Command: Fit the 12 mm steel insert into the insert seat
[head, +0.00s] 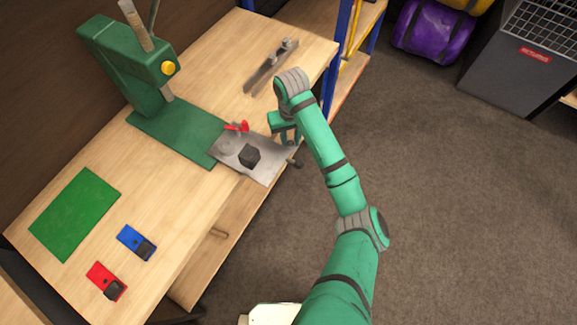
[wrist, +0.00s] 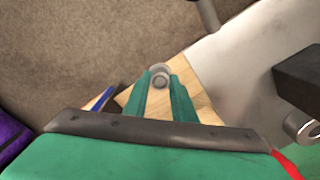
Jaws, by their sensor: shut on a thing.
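My gripper (wrist: 160,92) is shut on a small round grey metal piece, the steel insert (wrist: 160,73), gripped between its two green fingertips in the wrist view. In the head view my gripper (head: 287,134) is at the right edge of the grey metal plate (head: 262,172), and the insert cannot be made out there. The plate bears a dark block (head: 250,156) and a red handle (head: 237,127). In the wrist view the plate (wrist: 250,50) and the dark block (wrist: 302,76) are to the right of the fingers. I cannot tell which feature is the insert seat.
A green press (head: 130,62) stands behind the plate. A grey metal tool (head: 270,68) lies on the far bench (head: 210,45). A green mat (head: 75,215), a blue block (head: 135,240) and a red block (head: 105,280) lie at the near left.

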